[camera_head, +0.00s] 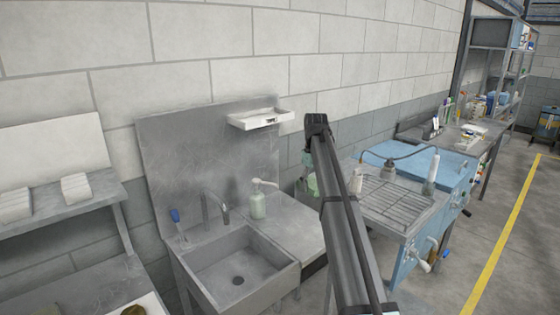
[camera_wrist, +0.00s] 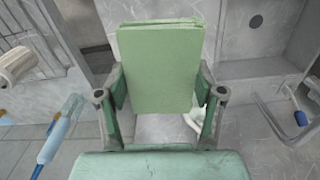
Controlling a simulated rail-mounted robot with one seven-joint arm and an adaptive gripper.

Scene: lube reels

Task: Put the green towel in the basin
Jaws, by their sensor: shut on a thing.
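The green towel (camera_wrist: 160,68) is a folded, light green block, held between the two fingers of my gripper (camera_wrist: 162,95) in the wrist view. The fingers press on its left and right sides. In the head view my arm hides most of the gripper; a small green patch shows beside the arm, and I cannot tell if it is towel or gripper. The basin (camera_head: 240,268) is a grey metal sink with a drain hole, left of my arm. In the wrist view the basin (camera_wrist: 285,40) is at the upper right, apart from the towel.
A green soap pump bottle (camera_head: 258,205) stands on the counter behind the basin's right side. A curved tap (camera_head: 222,205) and a blue-handled tool (camera_head: 176,217) are at its back left. A wall tray (camera_head: 260,118) hangs above. A blue parts washer (camera_head: 420,190) stands right.

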